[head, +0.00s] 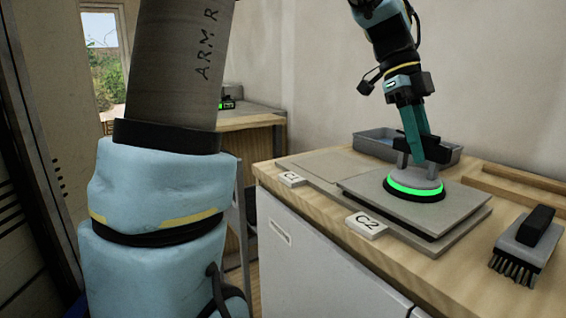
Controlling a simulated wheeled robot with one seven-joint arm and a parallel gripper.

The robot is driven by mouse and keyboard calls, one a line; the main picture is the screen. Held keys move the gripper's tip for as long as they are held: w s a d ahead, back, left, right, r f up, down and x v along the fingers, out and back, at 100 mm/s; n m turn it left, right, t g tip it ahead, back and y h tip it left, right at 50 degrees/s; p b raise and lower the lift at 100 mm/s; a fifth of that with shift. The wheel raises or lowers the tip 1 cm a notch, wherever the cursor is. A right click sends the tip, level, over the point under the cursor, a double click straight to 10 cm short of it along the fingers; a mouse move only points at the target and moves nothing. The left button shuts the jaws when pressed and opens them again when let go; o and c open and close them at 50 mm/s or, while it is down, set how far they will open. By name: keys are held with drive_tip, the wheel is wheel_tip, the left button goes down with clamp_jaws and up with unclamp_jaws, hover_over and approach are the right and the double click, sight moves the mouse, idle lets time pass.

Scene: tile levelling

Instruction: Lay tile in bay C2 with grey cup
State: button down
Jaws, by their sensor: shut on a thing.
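My gripper (424,149) is shut on the grey cup (412,183), a round suction cup with a dark rim and a glowing green ring. The cup sits on top of a square grey tile (370,194). The tile is behind the C2 label (366,225), over the bay there. A dark gap shows under the tile's front edge, and the tile looks slightly tilted; whether any part of it touches the bed below is hidden. The bay C2 bed (472,220) shows as a grey slab edge to the right of the tile.
A second label (291,179) stands at the left by a flat grey bay surface (325,164). A blue-grey tray (375,145) is behind the cup. A brush (527,245) with dark bristles lies at the right front. A wooden frame (510,184) is at the back right.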

drive_tip(key=shift+f, duration=0.3)
idle(0.5)
drive_tip(key=c, duration=0.6)
unclamp_jaws()
